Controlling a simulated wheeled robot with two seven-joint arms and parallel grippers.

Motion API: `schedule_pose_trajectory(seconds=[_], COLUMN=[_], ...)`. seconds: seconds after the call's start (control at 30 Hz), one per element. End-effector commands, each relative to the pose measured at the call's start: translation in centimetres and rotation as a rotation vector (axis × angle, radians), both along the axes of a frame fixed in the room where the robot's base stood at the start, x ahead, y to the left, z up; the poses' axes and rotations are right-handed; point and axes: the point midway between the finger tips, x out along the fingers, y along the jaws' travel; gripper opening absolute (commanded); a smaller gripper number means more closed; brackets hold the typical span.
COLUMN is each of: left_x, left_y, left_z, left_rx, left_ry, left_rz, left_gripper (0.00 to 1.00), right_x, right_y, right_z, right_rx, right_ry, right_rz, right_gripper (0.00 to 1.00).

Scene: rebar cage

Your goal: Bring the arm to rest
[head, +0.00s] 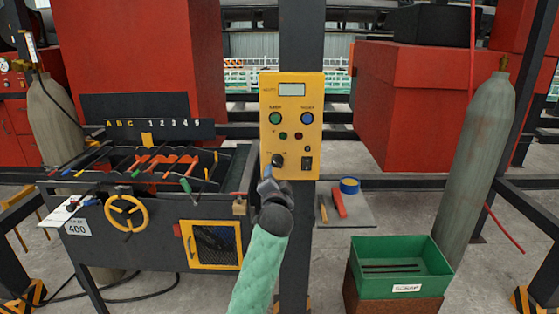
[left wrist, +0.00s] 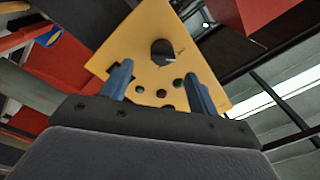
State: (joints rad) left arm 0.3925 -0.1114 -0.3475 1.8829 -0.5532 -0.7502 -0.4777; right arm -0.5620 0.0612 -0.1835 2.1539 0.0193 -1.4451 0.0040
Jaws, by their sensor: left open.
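My left arm, in a green sleeve, reaches up the middle of the head view. My left gripper (head: 267,172) is in front of the lower part of a yellow control panel (head: 291,90) on a dark post. In the left wrist view, its two blue fingers (left wrist: 160,82) stand apart with nothing between them. A black rotary knob (left wrist: 163,52) on the panel lies beyond the fingertips, and it also shows in the head view (head: 277,160). I cannot tell whether a fingertip touches the panel. My right gripper is not in view.
A dark workbench (head: 165,240) with a yellow handwheel (head: 127,212) and coloured-handled tools stands left. A grey shelf (head: 350,212) with tape, right of the post, is above a green bin (head: 400,265). Gas cylinders (head: 476,150) stand at both sides.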

Motion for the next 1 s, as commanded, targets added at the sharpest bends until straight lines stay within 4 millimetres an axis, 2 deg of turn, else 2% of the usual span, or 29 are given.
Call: schedule_pose_trajectory(seconds=[0.17, 0.47, 0.77, 0.87, 1.0], left_x=[-0.3, -2.8, -8.1, -10.4, -14.5], left_y=[0.4, 1.9, 4.4, 5.2, 6.4], left_z=[-2.3, -4.6, -13.3, -16.7, -22.1], left_rx=[-0.182, -0.506, -0.675, -0.708, -0.743], left_ry=[0.136, 0.373, 0.621, 0.699, 0.818], left_rz=[0.019, 0.037, 0.091, 0.113, 0.149], left_gripper=[0.60, 0.60, 0.60, 0.60, 0.60], right_x=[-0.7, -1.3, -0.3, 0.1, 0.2], right_y=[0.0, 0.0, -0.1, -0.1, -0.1], right_z=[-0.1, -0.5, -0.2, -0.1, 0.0], right_rx=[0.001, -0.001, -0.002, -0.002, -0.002], right_ry=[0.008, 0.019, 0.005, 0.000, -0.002], right_rz=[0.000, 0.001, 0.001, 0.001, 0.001], right_gripper=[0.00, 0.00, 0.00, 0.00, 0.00])
